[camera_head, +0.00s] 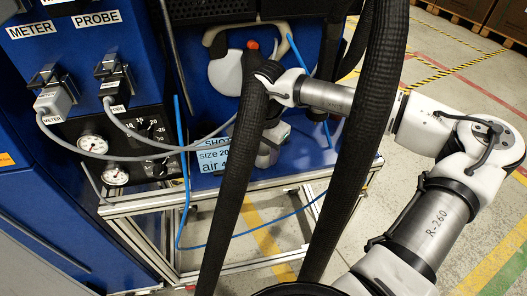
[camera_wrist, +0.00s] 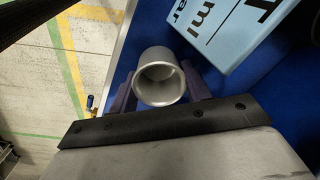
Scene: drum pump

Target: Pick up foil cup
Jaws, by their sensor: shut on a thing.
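The foil cup (camera_wrist: 160,78) is a small silver-grey cylinder with its open mouth facing the wrist camera. In the wrist view my gripper (camera_wrist: 160,91) has one dark purple finger on each side of the cup, and the fingers are shut on it. In the head view my arm reaches to the blue machine, and the gripper end is largely hidden behind a thick black hose. I cannot make out the cup clearly there. The wrist view shows the cup over the edge of the blue surface, but whether it touches the surface I cannot tell.
Thick black hoses (camera_head: 352,140) hang in front of the machine. A blue cabinet (camera_head: 100,60) with gauges and plugs is on the left. Open floor (camera_head: 440,70) lies right.

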